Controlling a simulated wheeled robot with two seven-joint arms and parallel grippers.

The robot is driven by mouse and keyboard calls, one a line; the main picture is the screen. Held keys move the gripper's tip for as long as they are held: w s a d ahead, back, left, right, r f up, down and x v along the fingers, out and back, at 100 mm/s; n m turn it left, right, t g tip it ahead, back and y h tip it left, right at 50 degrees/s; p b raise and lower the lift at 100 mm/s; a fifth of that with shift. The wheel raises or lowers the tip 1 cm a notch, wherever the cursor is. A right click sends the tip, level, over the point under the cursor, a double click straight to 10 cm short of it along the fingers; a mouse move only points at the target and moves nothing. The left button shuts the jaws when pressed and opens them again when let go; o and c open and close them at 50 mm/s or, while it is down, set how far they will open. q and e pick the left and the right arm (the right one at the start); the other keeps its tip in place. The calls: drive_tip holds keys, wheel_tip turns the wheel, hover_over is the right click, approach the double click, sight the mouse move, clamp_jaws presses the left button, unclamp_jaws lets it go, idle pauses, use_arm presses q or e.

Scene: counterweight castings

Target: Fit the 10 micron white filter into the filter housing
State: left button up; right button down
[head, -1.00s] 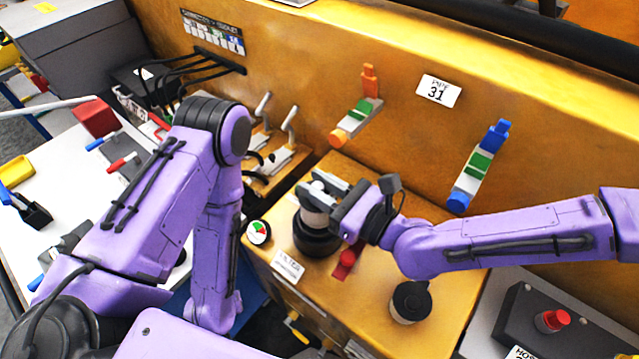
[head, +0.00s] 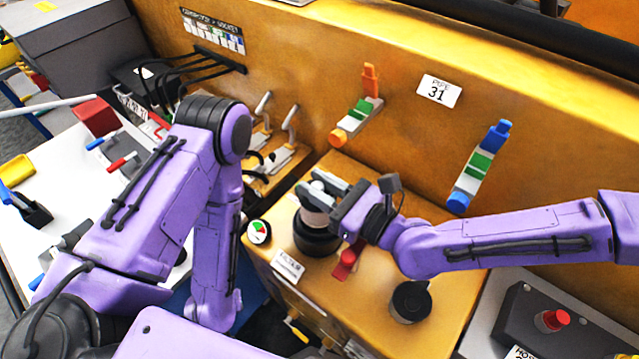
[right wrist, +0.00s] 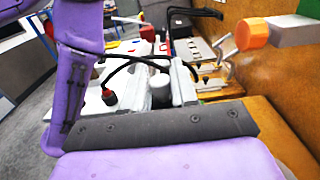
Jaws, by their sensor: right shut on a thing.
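My right gripper (head: 322,188) is shut on the white filter (head: 314,217), a pale cylinder upright between its fingers. The filter stands at the black round filter housing (head: 316,241) on the yellow block, with its lower end at or just over the housing's mouth. I cannot tell how far inside it is. In the right wrist view the two grey fingers (right wrist: 161,85) flank the filter (right wrist: 160,92), and the housing is hidden. No micron marking is readable. My left arm is folded at the left, and its gripper does not show.
A FILTER label (head: 288,264), a gauge (head: 259,232) and a red handle (head: 346,262) are close by the housing. A black-topped round part (head: 410,301) stands front right on the block. Levers (head: 289,125) and coloured pipe fittings (head: 480,166) line the back wall. A control box (head: 535,320) is at right.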

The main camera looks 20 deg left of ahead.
use_arm(q)
drive_tip(key=shift+f+b, duration=0.35)
drive_tip(key=shift+b, duration=0.05)
idle(0.4)
drive_tip(key=shift+r, duration=0.1)
drive_tip(key=shift+f, duration=0.2)
idle(1.7)
drive_tip(key=shift+f+b, duration=0.8)
drive_tip(key=shift+b, duration=0.1)
idle(3.6)
drive_tip(key=shift+r, duration=0.1)
idle(0.5)
